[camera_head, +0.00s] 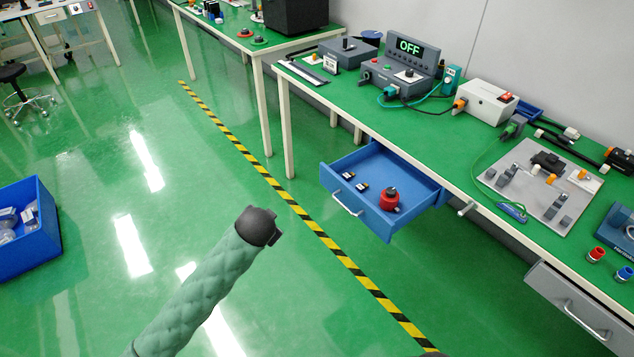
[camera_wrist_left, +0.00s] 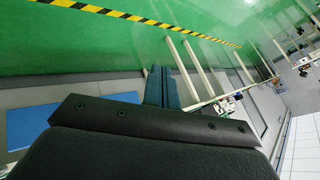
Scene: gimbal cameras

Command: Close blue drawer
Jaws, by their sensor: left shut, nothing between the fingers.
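The blue drawer (camera_head: 345,205) is pulled out below the green-topped workbench (camera_head: 420,125). Its front faces the aisle and has a pale bar handle. Inside lie a red and black round part (camera_head: 389,199) and several small dark pieces. My left arm in its green sleeve reaches up from the bottom left. The dark wrist end (camera_head: 258,226) is left of the drawer and apart from it. In the left wrist view my left gripper's fingers (camera_wrist_left: 162,88) are together with nothing between them. My right gripper does not show.
The bench carries a grey control unit with an OFF display (camera_head: 408,47), a white box (camera_head: 485,101) and a grey component board (camera_head: 540,185). A grey drawer (camera_head: 575,305) is at the lower right. A blue bin (camera_head: 28,235) stands at the left. The floor between is clear.

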